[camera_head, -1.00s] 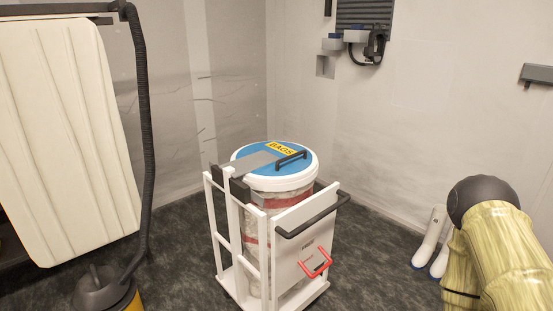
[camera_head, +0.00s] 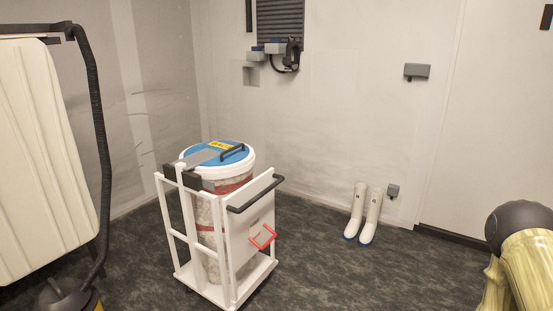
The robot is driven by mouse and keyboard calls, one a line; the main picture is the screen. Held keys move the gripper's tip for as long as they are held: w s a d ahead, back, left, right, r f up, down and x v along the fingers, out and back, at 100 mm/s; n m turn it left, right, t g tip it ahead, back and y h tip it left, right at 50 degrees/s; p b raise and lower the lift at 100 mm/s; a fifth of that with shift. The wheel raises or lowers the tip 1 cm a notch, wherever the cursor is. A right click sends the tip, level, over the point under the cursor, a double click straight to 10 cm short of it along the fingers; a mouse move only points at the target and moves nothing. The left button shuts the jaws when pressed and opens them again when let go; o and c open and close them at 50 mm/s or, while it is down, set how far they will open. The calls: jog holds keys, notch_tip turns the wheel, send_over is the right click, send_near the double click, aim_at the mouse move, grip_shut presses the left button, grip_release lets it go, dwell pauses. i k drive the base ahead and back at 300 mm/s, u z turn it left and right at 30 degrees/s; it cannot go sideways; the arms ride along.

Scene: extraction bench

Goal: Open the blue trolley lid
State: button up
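The blue lid (camera_head: 217,154) with a white rim lies shut on top of the drum (camera_head: 209,231) in the white trolley (camera_head: 166,216). The lid carries a yellow label (camera_head: 221,145) and a black handle (camera_head: 232,152). The trolley's front panel has a black push bar (camera_head: 256,194) and a red handle (camera_head: 263,237). Part of my arm shows at the lower right, well apart from the trolley. My gripper is out of the picture.
White boots (camera_head: 365,214) stand on the floor by the back wall. A pale padded panel (camera_head: 44,154) and a black hose (camera_head: 99,150) are at the left. A grey wall unit (camera_head: 281,23) hangs above. Dark floor (camera_head: 318,269) right of the trolley is clear.

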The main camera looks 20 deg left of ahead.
aim_at(213, 157)
jog(key=z, duration=0.25)
jog(key=k, duration=0.25)
jog(key=u, duration=1.15)
jog(key=i, duration=0.8)
jog(key=u, duration=0.45)
